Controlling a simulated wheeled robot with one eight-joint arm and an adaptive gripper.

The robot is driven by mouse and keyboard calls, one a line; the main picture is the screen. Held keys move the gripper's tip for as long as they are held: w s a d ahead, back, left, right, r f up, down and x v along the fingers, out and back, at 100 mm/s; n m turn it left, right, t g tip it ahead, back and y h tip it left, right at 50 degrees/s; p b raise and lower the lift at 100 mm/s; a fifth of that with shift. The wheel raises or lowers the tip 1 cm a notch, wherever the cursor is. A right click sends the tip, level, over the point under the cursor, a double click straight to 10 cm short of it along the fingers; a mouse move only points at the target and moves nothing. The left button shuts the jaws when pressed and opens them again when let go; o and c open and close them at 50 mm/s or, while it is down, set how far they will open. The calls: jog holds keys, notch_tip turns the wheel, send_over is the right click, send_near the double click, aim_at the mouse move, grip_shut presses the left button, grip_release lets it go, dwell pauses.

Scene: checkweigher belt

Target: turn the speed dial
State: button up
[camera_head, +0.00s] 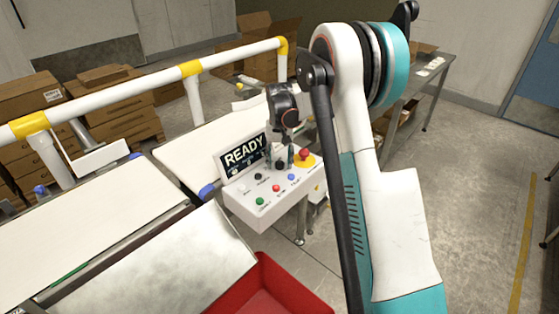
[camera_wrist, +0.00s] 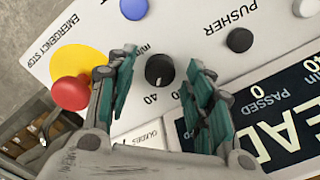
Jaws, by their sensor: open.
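The speed dial is a black round knob (camera_wrist: 160,70) with a white pointer line, on the white control panel (camera_wrist: 200,25). Numbers are printed around it, "40" among them. In the wrist view my gripper (camera_wrist: 162,78) is open, with one teal-padded finger on each side of the dial. I see a gap between each finger and the knob, and cannot tell the height above it. In the head view my gripper (camera_head: 279,160) points down at the panel (camera_head: 262,193), and the dial is mostly hidden by the fingers.
A red emergency stop button (camera_wrist: 71,93) on a yellow base is close beside one finger. A display (camera_head: 243,155) reading "READY" stands behind the panel. Blue (camera_wrist: 133,8) and black (camera_wrist: 240,40) buttons are nearby. A red bin (camera_head: 262,290) sits in front, and white-and-yellow rails (camera_head: 130,88) run behind.

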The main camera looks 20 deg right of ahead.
aim_at(279, 164)
notch_tip(279, 164, up, 12)
jog(key=shift+f, duration=0.15)
dwell(0.5)
jog(key=s+a+r+n+t, duration=0.1)
jog(key=s+a+r+t, duration=0.1)
jog(key=s+a+r, duration=0.55)
jog(key=s+a+r+n+t, duration=0.15)
jog(key=s+r, duration=0.25)
jog(key=s, duration=0.6)
jog(key=s+a+f+n+t, duration=0.1)
jog(key=s+a+f+t, duration=0.1)
jog(key=s, duration=0.6)
jog(key=s+a+f+n+t, duration=0.1)
jog(key=s+a+f, duration=0.2)
jog(key=s, duration=0.6)
jog(key=shift+s+a+t, duration=0.25)
jog(key=shift+t, duration=0.1)
